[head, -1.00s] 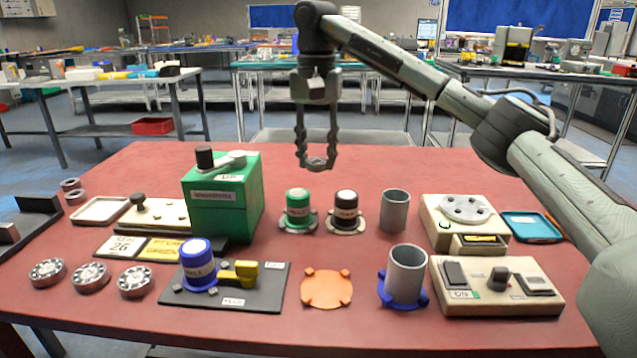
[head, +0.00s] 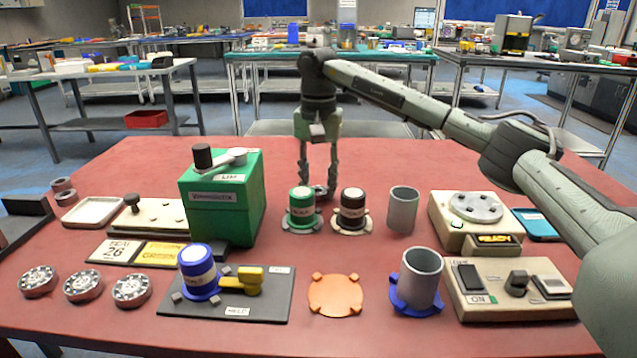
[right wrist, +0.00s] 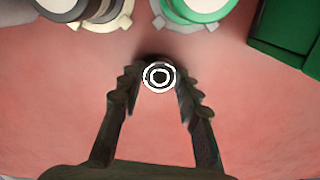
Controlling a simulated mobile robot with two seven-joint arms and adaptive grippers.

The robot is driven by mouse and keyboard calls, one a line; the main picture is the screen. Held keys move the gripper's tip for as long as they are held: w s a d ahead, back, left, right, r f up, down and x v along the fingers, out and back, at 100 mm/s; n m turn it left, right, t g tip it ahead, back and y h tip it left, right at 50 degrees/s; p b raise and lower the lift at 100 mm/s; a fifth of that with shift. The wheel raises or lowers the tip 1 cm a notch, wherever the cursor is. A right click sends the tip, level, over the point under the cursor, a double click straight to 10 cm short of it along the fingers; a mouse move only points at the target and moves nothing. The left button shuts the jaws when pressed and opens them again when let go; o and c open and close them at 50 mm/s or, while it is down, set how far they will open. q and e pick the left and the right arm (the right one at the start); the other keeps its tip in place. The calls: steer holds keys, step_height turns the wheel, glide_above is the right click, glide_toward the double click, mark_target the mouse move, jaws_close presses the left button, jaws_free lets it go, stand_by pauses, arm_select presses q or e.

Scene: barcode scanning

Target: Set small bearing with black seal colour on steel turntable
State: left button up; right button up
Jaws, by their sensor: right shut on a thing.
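My right gripper (head: 320,188) points down behind the green-capped and black-capped cylinders. It is shut on a small bearing (right wrist: 158,77), which shows in the right wrist view between the fingertips as pale rings with a dark band between them. In the head view the bearing is largely hidden. The steel turntable (head: 475,207) is a round grey plate with holes, on top of a cream box at the right; nothing rests on it. My left gripper is not in view.
A tall green box (head: 220,205) stands left. A switch box (head: 510,290) sits in front of the turntable. The table's back is clear.

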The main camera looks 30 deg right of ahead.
steer(key=shift+f, duration=0.2)
steer(key=o, duration=1.2)
steer(key=shift+r, duration=0.15)
